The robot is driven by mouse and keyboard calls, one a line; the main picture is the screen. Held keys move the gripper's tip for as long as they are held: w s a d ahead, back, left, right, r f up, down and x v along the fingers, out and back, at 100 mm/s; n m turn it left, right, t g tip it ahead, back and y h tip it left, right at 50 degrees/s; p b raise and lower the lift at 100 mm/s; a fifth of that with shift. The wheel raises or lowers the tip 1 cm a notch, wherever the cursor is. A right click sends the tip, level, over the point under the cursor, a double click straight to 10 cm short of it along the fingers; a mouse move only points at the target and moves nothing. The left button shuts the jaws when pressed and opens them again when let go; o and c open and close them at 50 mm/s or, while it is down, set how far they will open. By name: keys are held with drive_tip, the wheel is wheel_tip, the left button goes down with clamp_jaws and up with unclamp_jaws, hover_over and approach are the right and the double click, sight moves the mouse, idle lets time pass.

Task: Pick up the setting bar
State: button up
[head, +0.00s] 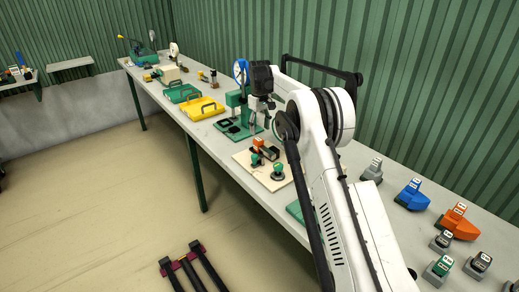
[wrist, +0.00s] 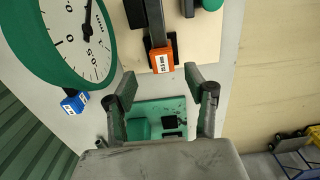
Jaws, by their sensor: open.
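No part is plainly marked as the setting bar. The likeliest candidate is a dark bar (wrist: 155,22) with an orange labelled end block (wrist: 161,60), beside a black pad on a cream board. An orange block (head: 268,144) also shows on that board in the head view. My gripper (wrist: 165,84) is open, its two fingers apart with nothing held between them. The orange block lies ahead of the gap between the fingertips in the wrist view. In the head view my gripper (head: 262,112) hangs over the bench near the green stand, partly hidden by my arm.
A large green-rimmed dial (wrist: 75,32) stands close left of the fingers; a blue labelled block (wrist: 73,103) is below it. A green plate (wrist: 158,118) lies beneath the gripper. Yellow (head: 193,107) and green (head: 182,92) trays stand farther along the bench (head: 165,98).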

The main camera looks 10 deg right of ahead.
sight(260, 140)
drive_tip(key=shift+s+f+p, duration=0.15)
drive_tip(key=shift+f+p, duration=0.35)
drive_tip(key=shift+f, duration=3.1)
clamp_jaws()
